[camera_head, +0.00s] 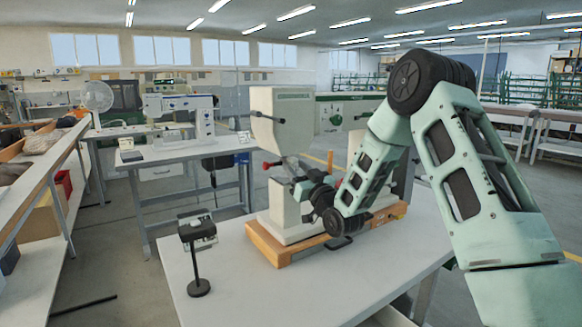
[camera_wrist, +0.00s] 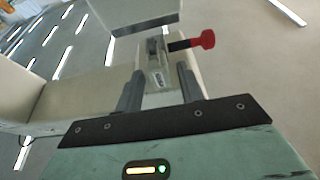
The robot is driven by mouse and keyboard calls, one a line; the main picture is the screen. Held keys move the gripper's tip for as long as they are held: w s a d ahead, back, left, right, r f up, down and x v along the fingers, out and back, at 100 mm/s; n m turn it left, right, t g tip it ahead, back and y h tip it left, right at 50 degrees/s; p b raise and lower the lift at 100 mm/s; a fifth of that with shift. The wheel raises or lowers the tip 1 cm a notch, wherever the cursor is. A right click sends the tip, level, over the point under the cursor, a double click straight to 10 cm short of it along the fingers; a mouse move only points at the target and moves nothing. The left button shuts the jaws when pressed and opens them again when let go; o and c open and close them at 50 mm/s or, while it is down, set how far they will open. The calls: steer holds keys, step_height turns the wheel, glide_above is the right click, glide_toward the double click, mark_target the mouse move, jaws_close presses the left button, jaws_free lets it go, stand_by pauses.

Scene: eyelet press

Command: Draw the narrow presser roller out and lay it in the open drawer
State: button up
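The pale eyelet press (camera_head: 285,125) stands on a wooden base on the white table. A red knob on a dark shaft (camera_wrist: 207,39) sticks out at the press head in the wrist view; a red knob also shows in the head view (camera_head: 268,165). My gripper (camera_wrist: 161,68) is open at the press head, its two grey fingers apart. A small pale block with a label (camera_wrist: 157,79) shows between and beyond the fingers, with no clear contact. I cannot make out the narrow presser roller for certain. No open drawer is clearly visible.
A small black stand (camera_head: 197,255) with a flat top stands left of the press. The white table (camera_head: 240,290) is clear at its front. The wooden base (camera_head: 275,250) edges the press. Another table with a sewing machine (camera_head: 190,115) stands behind.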

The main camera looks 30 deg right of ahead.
jaws_close()
steer(key=shift+s+b, duration=0.4)
steer(key=shift+s, duration=0.25)
stand_by(0.4)
steer(key=s+b, duration=0.2)
steer(key=s, duration=0.4)
steer(key=shift+d, duration=0.15)
stand_by(1.0)
steer(key=shift+s, duration=0.2)
stand_by(0.3)
